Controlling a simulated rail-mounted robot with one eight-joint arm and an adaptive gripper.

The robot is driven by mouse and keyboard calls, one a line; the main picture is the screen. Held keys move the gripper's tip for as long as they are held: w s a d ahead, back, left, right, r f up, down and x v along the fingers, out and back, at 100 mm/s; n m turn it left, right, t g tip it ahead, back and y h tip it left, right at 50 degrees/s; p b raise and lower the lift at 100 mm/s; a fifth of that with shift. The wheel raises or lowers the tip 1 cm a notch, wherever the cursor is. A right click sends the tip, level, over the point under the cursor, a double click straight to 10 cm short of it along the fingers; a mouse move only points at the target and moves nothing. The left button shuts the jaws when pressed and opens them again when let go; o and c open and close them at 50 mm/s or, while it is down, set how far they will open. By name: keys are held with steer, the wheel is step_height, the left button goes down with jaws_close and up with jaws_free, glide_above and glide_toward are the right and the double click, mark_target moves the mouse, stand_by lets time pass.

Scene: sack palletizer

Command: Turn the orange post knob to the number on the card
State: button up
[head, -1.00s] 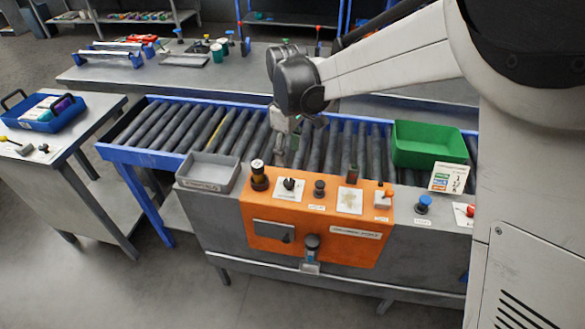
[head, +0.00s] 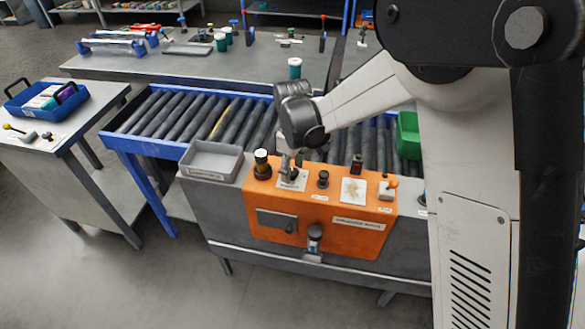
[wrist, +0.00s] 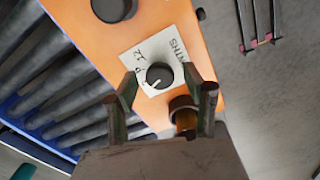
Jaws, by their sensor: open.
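The orange post (head: 322,215) stands at the front of the roller conveyor. Its round black knob (wrist: 160,75) with a white pointer line sits on a white dial plate (wrist: 147,58); the plate's markings are too small to read surely. In the head view the knob (head: 292,174) is partly covered by my gripper (head: 288,160). In the wrist view my gripper (wrist: 160,74) is open, its two fingers on either side of the knob; contact cannot be told. A white card (head: 353,190) with a faint beige figure lies farther right on the post; no number is legible.
An amber-and-black cylinder (head: 262,164) stands close left of the knob. A black button (head: 323,179) and an orange-tipped switch (head: 387,188) are to the right. A grey tray (head: 212,161) and a green bin (head: 408,135) flank the post.

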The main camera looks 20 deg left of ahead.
steer(key=c, duration=1.1)
steer(key=m+b, duration=0.2)
steer(key=m, duration=0.1)
steer(key=shift+m, duration=0.4)
steer(key=shift+m+b, duration=0.7)
steer(key=shift+m, duration=1.2)
steer(key=o, duration=1.1)
steer(key=shift+r, duration=0.1)
